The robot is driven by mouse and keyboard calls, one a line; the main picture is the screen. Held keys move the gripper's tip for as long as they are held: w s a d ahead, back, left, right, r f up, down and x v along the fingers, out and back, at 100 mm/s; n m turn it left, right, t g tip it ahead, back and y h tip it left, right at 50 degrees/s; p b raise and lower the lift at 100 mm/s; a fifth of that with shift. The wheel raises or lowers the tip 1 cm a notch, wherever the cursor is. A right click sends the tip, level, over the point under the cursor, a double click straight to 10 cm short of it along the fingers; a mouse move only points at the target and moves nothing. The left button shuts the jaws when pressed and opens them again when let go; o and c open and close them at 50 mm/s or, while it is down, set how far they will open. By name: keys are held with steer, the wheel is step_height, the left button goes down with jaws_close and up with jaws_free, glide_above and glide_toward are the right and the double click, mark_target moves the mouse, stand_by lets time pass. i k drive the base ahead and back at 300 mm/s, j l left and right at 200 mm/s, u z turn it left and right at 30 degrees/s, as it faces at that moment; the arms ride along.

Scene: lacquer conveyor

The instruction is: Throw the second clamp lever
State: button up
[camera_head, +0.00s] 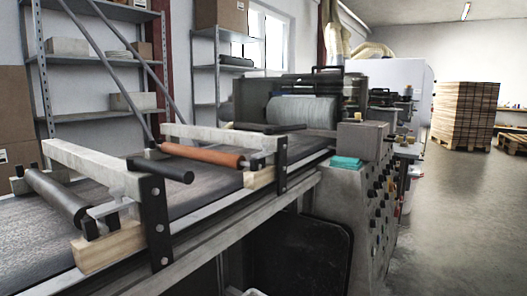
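Two clamp frames stand across the conveyor belt (105,200). The near one has a pale bar (85,164), a dark roller (52,197) and a black lever handle (160,170) that lies about level above a black upright plate (155,215). The far one has a pale bar (205,136), an orange-brown roller (200,154) and a black lever handle (265,128), also about level. Wooden blocks sit under both frames, near (108,247) and far (260,178). I cannot tell which handle is the second lever. My gripper is not in view.
A machine with a large grey roller (302,111) stands at the belt's far end. A control panel with several knobs (375,200) and a teal cloth-like item (345,163) are beside it. Shelves line the back left. Grey floor (465,220) is clear at right, before stacked wood (463,115).

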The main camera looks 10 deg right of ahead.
mark_target(270, 131)
steer(key=i+l+z, duration=0.1)
steer(key=i+l, duration=0.15)
steer(key=l, duration=0.15)
steer(key=i+l+z, duration=0.1)
steer(key=l, duration=0.25)
steer(key=i, duration=0.3)
